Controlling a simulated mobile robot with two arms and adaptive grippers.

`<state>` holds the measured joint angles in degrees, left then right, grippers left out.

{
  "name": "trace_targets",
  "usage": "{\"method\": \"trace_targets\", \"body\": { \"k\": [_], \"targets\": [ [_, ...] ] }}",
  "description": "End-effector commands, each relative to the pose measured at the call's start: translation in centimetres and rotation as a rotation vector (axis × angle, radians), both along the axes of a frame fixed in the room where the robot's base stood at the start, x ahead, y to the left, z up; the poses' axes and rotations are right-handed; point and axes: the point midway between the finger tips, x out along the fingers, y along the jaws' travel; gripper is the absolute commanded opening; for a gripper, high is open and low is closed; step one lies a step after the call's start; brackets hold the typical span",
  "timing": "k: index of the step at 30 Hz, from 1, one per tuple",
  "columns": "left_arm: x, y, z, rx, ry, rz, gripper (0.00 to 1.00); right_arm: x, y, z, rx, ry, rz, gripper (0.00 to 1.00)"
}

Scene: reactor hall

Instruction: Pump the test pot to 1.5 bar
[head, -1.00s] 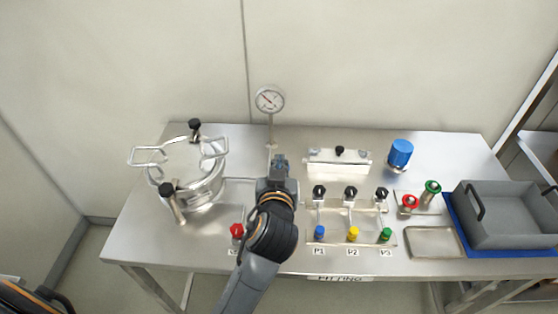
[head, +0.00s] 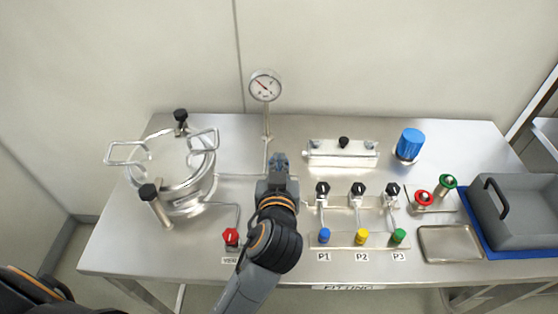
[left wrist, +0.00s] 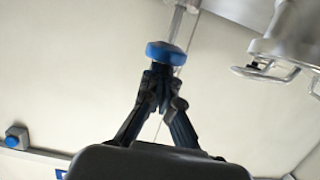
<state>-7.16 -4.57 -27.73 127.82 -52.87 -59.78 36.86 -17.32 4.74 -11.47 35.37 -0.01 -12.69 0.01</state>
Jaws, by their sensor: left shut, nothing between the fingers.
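The test pot (head: 180,165), a round steel vessel with wire handles and black clamp knobs, stands at the left of the table. The pressure gauge (head: 266,86) stands on a thin post behind it; its reading is too small to tell. A red vent knob (head: 231,237) sits at the front left. Blue (head: 324,235), yellow (head: 361,237) and green (head: 398,236) knobs sit above labels P1, P2 and P3, with black knobs behind them. My left gripper (head: 279,160) is shut and empty in front of the gauge post. In the left wrist view, blue shows at its fingertips (left wrist: 165,58). My right gripper is out of view.
A steel block with a black knob (head: 343,146), a blue-capped cylinder (head: 410,145), and red (head: 424,198) and green (head: 447,182) topped parts stand rightward. A shallow steel tray (head: 450,257) and a grey bin (head: 512,239) lie at the right. The back wall is close behind.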

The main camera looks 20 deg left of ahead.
Motion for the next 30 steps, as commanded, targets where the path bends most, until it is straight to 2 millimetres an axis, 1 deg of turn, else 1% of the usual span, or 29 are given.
{"method": "trace_targets", "body": {
  "k": [3, 7, 13, 16, 27, 30],
  "targets": [
    [0.0, 0.0, 0.0, 0.000, 0.000, 0.000, 0.00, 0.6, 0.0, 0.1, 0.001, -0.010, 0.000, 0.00],
    [0.0, 0.0, -0.6, 0.000, 0.001, 0.001, 0.00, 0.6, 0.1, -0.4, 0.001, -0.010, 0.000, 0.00],
    [0.0, 0.0, -3.3, 0.000, 0.003, 0.003, 0.00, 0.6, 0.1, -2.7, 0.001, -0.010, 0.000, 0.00],
    [0.0, 0.0, -4.4, 0.000, 0.003, 0.002, 0.00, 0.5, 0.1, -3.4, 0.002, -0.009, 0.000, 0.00],
    [0.0, 0.0, -4.5, 0.001, 0.010, 0.002, 0.00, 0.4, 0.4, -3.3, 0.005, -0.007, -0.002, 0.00],
    [0.1, 0.1, -4.2, 0.001, 0.011, 0.002, 0.00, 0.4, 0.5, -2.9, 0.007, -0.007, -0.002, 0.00]
  ]
}}
